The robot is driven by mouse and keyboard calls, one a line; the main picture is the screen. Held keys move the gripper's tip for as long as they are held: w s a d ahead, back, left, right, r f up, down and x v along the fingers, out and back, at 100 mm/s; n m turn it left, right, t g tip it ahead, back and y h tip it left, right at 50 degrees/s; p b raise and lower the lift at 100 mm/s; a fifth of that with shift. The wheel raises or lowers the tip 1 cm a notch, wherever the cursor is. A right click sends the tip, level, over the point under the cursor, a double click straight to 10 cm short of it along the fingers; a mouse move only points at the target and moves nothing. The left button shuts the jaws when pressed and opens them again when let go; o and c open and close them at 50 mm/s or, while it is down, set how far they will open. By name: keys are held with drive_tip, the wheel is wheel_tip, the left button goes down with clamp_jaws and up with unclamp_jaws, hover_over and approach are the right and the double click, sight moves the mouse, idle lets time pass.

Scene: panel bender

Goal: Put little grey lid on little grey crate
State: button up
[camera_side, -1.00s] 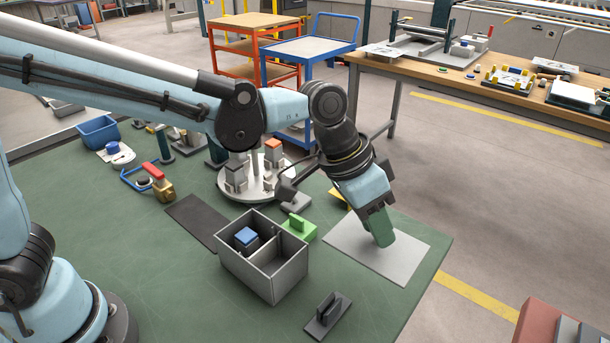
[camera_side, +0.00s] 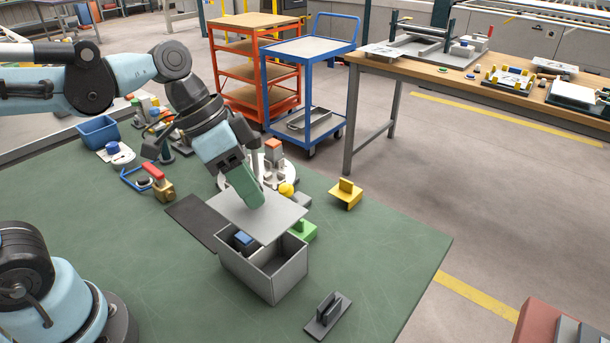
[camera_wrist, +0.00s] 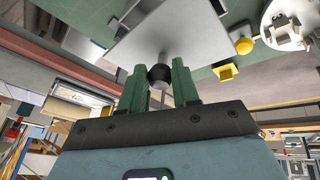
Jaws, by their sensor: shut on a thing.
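The little grey lid (camera_side: 284,217) is a flat light grey plate. My gripper (camera_side: 258,198) is shut on its knob and holds it tilted above the back part of the little grey crate (camera_side: 290,278). In the wrist view the green fingers of my gripper (camera_wrist: 159,82) stand on both sides of the dark round knob, with the lid (camera_wrist: 185,30) beyond them. The crate is open-topped on the green table, its front part uncovered. A blue block (camera_side: 243,239) shows inside it under the lid's edge. Whether lid and crate rim touch cannot be told.
A green piece (camera_side: 303,231) stands right behind the crate, and a dark flat plate (camera_side: 190,218) lies to its left. A dark grey handled piece (camera_side: 327,316) lies in front. A yellow handled piece (camera_side: 346,193) is at the right.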

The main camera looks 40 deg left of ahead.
sight(243, 205)
drive_tip(key=shift+f, duration=3.1)
drive_tip(key=shift+f, duration=0.35)
drive_tip(key=o, duration=1)
drive_tip(key=shift+o, duration=0.3)
drive_tip(key=shift+o, duration=1.3)
drive_tip(key=shift+r, duration=4.45)
